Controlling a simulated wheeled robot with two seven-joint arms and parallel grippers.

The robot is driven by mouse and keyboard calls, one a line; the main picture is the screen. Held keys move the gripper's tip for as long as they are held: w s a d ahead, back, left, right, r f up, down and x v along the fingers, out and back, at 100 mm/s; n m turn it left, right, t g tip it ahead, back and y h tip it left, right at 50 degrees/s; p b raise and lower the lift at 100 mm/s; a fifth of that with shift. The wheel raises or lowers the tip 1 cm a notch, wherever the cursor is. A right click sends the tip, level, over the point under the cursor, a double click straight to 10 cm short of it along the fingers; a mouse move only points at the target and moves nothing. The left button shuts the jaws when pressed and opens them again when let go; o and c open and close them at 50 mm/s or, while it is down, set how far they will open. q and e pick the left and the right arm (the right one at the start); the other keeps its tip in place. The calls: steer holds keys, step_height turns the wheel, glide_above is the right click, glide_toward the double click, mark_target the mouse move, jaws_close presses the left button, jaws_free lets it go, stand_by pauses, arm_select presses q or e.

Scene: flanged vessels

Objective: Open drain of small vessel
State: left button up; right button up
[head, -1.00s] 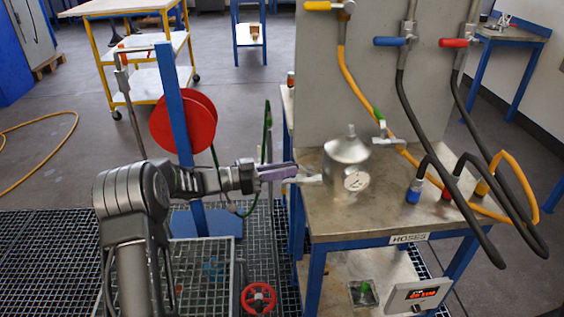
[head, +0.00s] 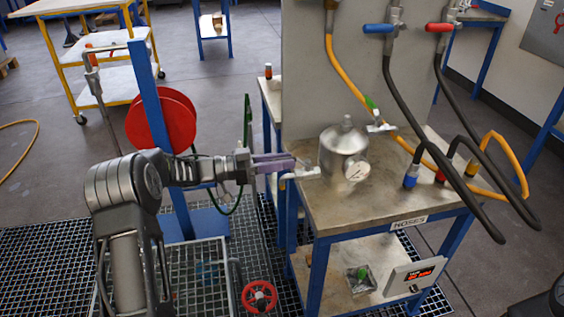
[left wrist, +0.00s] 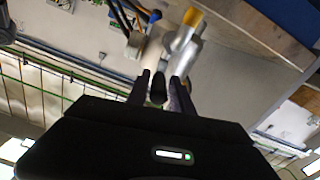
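The small vessel (head: 343,154) is a metal can with a lid knob and a round dial on its front, standing on the metal-topped table. Its drain pipe (head: 302,174) sticks out left past the table edge and bends down. My left gripper (head: 291,162) is level with the drain, its fingertips at or just behind the pipe; I cannot tell if they touch. In the left wrist view the gripper (left wrist: 163,78) has its fingers apart, with a small dark piece between them. A silver pipe with a yellow end (left wrist: 188,22) lies just beyond. My right gripper is not in view.
The table (head: 385,205) holds hose ends at its right. A backboard (head: 300,60) carries yellow, blue and red valves with hanging hoses. A red hose reel (head: 160,122) on a blue post stands behind my left arm. A red handwheel (head: 259,296) is below.

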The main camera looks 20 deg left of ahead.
arm_select(q)
steer(key=shift+o, duration=1.1)
steer(key=b+v, duration=0.1)
steer(key=v, duration=0.6)
steer(key=shift+s+a, duration=0.25)
